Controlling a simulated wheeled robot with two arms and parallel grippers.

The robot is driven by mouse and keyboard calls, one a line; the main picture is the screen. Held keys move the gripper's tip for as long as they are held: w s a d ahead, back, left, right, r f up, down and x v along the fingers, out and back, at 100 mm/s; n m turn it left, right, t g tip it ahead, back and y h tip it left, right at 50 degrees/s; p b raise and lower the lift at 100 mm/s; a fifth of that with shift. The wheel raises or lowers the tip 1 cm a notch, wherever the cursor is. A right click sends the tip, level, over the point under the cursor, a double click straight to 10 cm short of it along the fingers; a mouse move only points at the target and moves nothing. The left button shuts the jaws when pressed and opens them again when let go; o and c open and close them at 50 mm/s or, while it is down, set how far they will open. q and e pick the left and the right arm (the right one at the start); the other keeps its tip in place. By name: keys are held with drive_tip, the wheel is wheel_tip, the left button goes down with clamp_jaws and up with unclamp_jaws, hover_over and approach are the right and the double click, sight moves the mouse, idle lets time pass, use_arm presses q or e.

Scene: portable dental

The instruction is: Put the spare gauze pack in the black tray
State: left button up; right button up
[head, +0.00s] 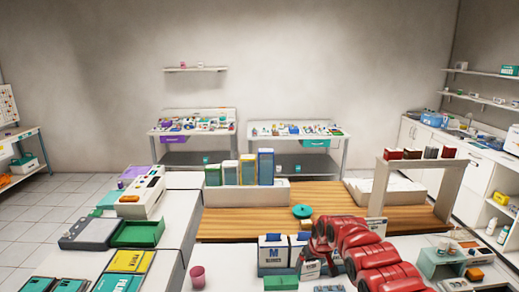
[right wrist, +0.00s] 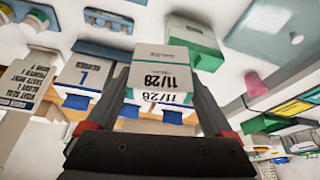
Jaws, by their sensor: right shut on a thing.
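My right gripper (right wrist: 160,105) is shut on a white box with a grey-green top band and the print "11/28" (right wrist: 160,78), held between its two dark fingers. I take this box to be the gauze pack; no word on it that I can read says so. In the head view my right gripper (head: 318,266) is above the near white counter, beside the glove boxes, with a small white printed box (head: 310,269) at its fingers. I cannot make out a clearly black tray in either view. My left gripper is not in view.
White-and-blue glove boxes (head: 272,251) stand just left of my right gripper. A pink cup (head: 197,277), a green tray (head: 137,233) and a grey flat case (head: 92,233) are further left. The wooden top (head: 240,225) behind has open room. A white arch-like stand (head: 447,190) rises at right.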

drive_tip(key=w+a+n+y+b, duration=0.1)
drive_tip(key=a+n, duration=0.1)
drive_tip(key=a, duration=0.5)
drive_tip(key=shift+w+a+f+b, duration=0.2)
drive_tip(key=shift+f+b, duration=0.2)
drive_tip(key=shift+f, duration=0.05)
drive_tip(key=shift+a+f+n, duration=0.1)
drive_tip(key=shift+a+n, duration=0.2)
drive_tip(key=shift+a, duration=0.15)
drive_tip(key=shift+s+a, duration=0.1)
drive_tip(key=shift+d, duration=0.2)
drive_tip(key=shift+a, duration=0.1)
